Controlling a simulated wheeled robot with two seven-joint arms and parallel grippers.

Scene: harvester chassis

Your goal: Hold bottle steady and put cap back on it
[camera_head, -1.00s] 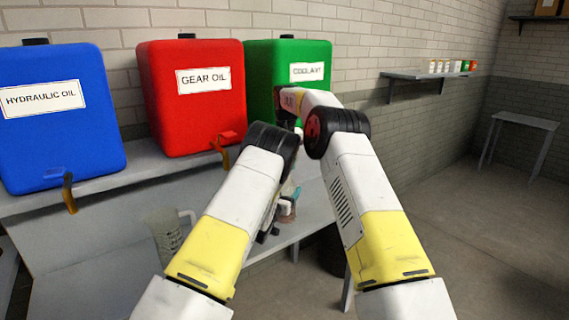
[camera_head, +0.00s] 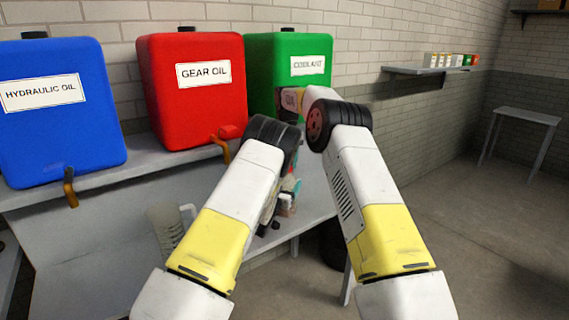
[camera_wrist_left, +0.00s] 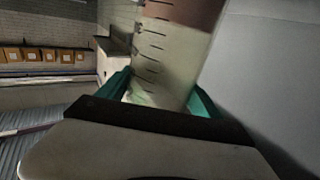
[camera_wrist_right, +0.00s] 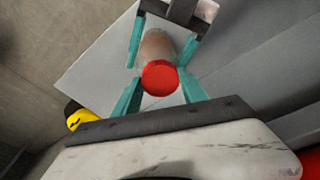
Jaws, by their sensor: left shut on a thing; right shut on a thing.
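The bottle (camera_wrist_left: 165,60) is translucent with dark graduation marks and a reddish-brown band. My left gripper (camera_wrist_left: 164,92) is shut around its body. The bottle is partly visible in the head view (camera_head: 287,202), behind my left forearm. The red cap (camera_wrist_right: 160,77) is between the teal fingers of my right gripper (camera_wrist_right: 160,86), which is shut on it. In the right wrist view the cap lines up with the bottle's end (camera_wrist_right: 156,46), and the left gripper's fingers flank the bottle beyond. I cannot tell whether cap and bottle touch. My right gripper's tips are hidden in the head view.
Blue hydraulic oil (camera_head: 55,130), red gear oil (camera_head: 190,110) and green coolant (camera_head: 262,75) tanks stand on a grey shelf. A clear jug (camera_head: 167,228) sits below the taps at left. A wall shelf (camera_head: 420,70) holds several small containers. Open floor lies at right.

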